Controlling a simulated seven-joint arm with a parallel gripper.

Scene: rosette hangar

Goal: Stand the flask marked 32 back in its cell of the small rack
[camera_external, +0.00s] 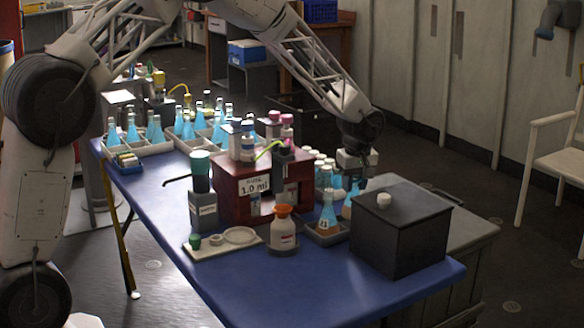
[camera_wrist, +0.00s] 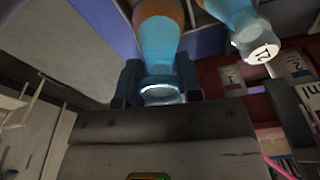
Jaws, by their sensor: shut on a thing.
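My gripper (camera_external: 356,176) is low over the right part of the table, behind the black box. In the wrist view my gripper (camera_wrist: 160,92) is shut on the neck of a flask (camera_wrist: 160,48) with pale blue glass and a brownish lower part. Its number is not visible. The held flask also shows in the external view (camera_external: 348,207), partly hidden by the box. A second blue flask with brownish contents (camera_external: 327,216) stands in the small grey rack (camera_external: 321,238), just left of the held one. Its white top mark (camera_wrist: 262,54) shows in the wrist view. I cannot tell whether the held flask touches the rack.
The black box (camera_external: 400,238) with a white knob stands close in front. A dark red cabinet (camera_external: 232,195) and several white-capped bottles (camera_external: 322,170) stand near. An orange-topped bottle (camera_external: 283,232) is left of the rack. Larger racks of blue flasks (camera_external: 158,148) are at the back left.

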